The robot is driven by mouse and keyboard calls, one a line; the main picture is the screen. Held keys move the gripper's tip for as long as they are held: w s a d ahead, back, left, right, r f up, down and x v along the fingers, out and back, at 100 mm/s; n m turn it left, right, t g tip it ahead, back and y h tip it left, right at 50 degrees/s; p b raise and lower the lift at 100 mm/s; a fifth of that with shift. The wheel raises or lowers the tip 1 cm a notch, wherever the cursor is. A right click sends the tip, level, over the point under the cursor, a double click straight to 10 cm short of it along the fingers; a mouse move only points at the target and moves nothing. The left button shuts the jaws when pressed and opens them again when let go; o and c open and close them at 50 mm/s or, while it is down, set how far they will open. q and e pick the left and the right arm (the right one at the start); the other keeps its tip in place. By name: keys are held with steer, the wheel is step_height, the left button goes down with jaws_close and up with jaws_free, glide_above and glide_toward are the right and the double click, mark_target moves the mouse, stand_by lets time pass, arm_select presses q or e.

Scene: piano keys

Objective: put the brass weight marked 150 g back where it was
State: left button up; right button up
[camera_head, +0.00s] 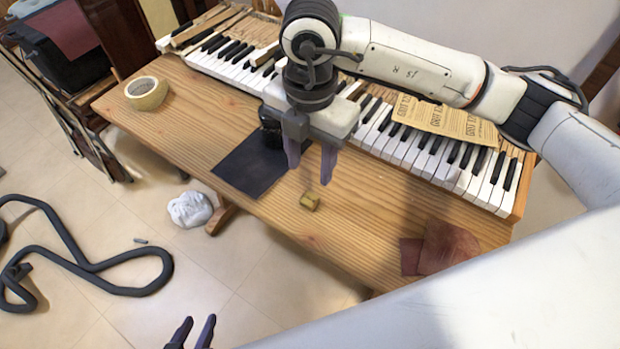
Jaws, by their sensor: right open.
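A small brass-coloured block (310,201), which looks like the brass weight, lies on the bare wooden table in front of the keyboard. Its marking is too small to read. My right gripper (310,168) is open and points down above and slightly behind the block, with nothing between its fingers. I cannot tell the exact gap between fingertips and block. My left gripper (193,334) is low at the bottom edge of the view, away from the table, with its two fingers apart and empty.
A piano keyboard (425,155) runs along the table's back, with printed paper (445,121) on it. A black mat (250,168) lies left of the block, with a dark object (270,129) partly hidden behind my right gripper. A tape roll (146,93) and reddish-brown cloth (447,247) lie near opposite ends.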

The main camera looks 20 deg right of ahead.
steer(key=shift+r, duration=1.25)
